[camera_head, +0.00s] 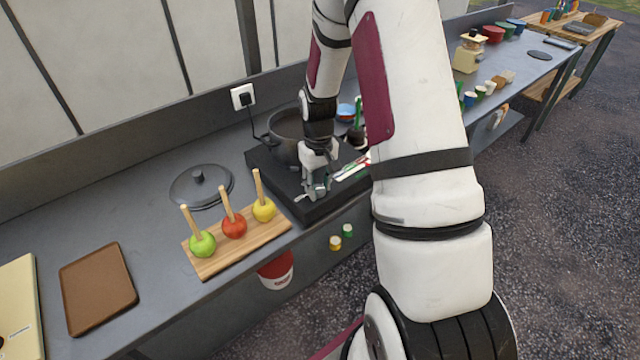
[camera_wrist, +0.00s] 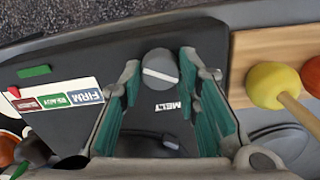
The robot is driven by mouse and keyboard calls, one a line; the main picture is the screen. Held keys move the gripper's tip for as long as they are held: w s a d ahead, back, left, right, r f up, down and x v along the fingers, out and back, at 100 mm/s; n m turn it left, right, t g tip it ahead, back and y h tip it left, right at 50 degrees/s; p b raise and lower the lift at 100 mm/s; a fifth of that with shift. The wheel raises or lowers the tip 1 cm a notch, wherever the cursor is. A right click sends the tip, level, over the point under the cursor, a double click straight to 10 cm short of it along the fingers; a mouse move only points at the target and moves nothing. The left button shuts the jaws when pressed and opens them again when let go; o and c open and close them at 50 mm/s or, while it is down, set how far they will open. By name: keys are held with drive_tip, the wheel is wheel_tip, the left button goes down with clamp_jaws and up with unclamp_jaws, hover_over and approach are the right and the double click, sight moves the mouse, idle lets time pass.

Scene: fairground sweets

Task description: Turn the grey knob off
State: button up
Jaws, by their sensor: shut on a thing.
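The grey knob (camera_wrist: 160,69) is round with a white pointer line lying nearly crosswise in the wrist view. It sits on the black cooker (camera_wrist: 85,72), beside the white word MELT. My gripper (camera_wrist: 161,62) has its green-padded fingers on either side of the knob, shut on it.
A dark pot (camera_head: 286,127) stands on the cooker behind my gripper. A wooden board (camera_head: 209,268) with green, red and yellow apples on sticks is just left. A label card (camera_wrist: 60,99) reading FIRM lies beside my fingers. A pot lid (camera_head: 201,185) is further back.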

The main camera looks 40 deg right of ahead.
sight(318, 188)
drive_tip(key=shift+n, duration=0.9)
drive_tip(key=o, duration=1.2)
drive_tip(key=shift+r, duration=0.1)
wheel_tip(318, 188, up, 12)
drive_tip(key=shift+f, duration=0.1)
